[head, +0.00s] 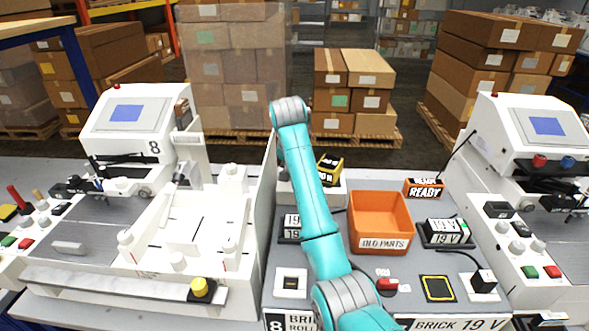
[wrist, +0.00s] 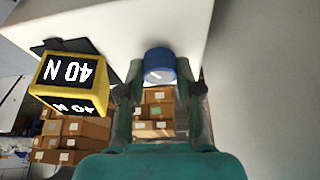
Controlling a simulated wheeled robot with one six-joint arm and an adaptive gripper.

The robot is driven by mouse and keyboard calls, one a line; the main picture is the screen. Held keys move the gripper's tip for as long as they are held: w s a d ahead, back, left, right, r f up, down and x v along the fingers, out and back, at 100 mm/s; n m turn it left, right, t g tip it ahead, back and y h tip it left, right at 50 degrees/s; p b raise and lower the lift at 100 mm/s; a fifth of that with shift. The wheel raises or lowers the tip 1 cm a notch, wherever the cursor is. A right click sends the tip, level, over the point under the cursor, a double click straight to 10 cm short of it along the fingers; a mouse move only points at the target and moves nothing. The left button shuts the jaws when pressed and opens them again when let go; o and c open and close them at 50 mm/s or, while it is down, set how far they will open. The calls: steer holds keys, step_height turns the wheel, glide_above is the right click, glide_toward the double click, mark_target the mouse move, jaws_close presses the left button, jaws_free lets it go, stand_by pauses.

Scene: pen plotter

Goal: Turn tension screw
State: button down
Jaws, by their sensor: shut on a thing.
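The tension screw shows as a blue round knob (wrist: 159,66) with a pale mark on its face, against a white housing (wrist: 110,18) in the wrist view. My gripper (wrist: 158,74) is shut on the knob, one finger on each side of it. A yellow block with "40 N" labels (wrist: 68,84) stands to the left of the gripper in the wrist view. In the head view a yellow and black block (head: 329,168) shows just right of my arm. My gripper and the knob are hidden in the head view.
An orange bin marked "OLD PARTS" (head: 379,221) stands right of my arm. A black and orange "READY" sign (head: 424,188) is behind it. A white machine (head: 198,243) with a tall side panel (head: 262,205) stands left. Stacked cartons (head: 352,85) are at the back.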

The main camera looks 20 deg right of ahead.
steer(key=c, duration=0.8)
jaws_free()
steer(key=shift+o, duration=0.2)
step_height(320, 180, up, 10)
steer(key=shift+s, duration=0.1)
